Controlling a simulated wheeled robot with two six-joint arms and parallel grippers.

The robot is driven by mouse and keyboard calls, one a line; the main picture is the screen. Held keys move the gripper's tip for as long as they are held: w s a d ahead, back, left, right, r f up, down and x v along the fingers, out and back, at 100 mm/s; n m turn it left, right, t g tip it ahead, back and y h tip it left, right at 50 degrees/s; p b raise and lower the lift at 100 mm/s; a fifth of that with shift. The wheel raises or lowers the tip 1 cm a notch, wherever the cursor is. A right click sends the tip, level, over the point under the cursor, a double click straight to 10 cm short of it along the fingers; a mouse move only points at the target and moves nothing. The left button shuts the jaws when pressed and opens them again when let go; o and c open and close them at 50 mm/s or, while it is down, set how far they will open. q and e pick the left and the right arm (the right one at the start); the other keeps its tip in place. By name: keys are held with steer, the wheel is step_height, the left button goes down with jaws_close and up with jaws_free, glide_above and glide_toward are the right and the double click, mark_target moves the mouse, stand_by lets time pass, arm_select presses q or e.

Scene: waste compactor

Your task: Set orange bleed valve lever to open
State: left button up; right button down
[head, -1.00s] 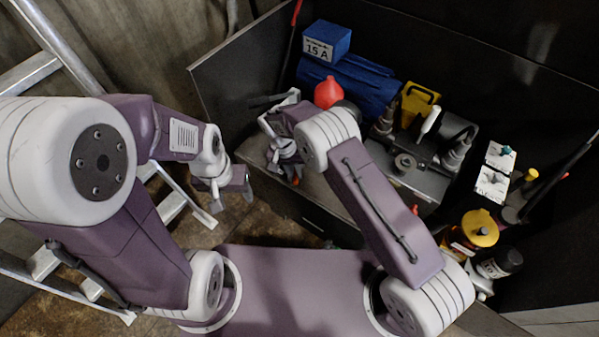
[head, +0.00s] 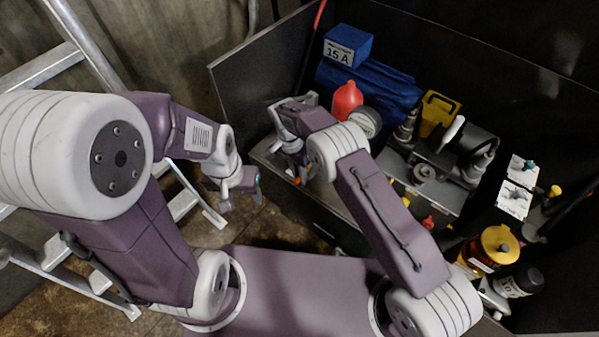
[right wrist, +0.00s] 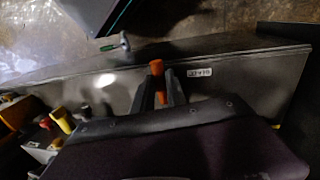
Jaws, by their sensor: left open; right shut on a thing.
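The orange bleed valve lever (right wrist: 157,67) stands out from the edge of a dark metal panel in the right wrist view. My right gripper (right wrist: 163,98) is shut on it, with one dark finger on each side and more orange showing between them. In the head view my right gripper (head: 297,174) is at the front left of the machine bench, with a small bit of orange at its tips. The lever's pivot and exact angle are hidden. My left gripper (head: 240,190) is open and empty, left of the bench and apart from it.
A small printed label (right wrist: 199,72) is right of the lever. A red bottle (head: 347,99), a round gauge (head: 365,121) and a blue box (head: 347,45) stand behind my right gripper. A yellow-lidded jar (head: 497,244) is at right. A ladder (head: 75,45) stands at left.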

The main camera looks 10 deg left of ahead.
steer(key=c, duration=1.3)
jaws_free()
steer(key=shift+c, duration=0.2)
step_height(320, 180, up, 9)
steer(key=a+p, duration=0.1)
steer(key=p, duration=0.1)
steer(key=shift+w+a, duration=0.3)
steer(key=shift+w, duration=0.15)
steer(key=shift+f, duration=0.1)
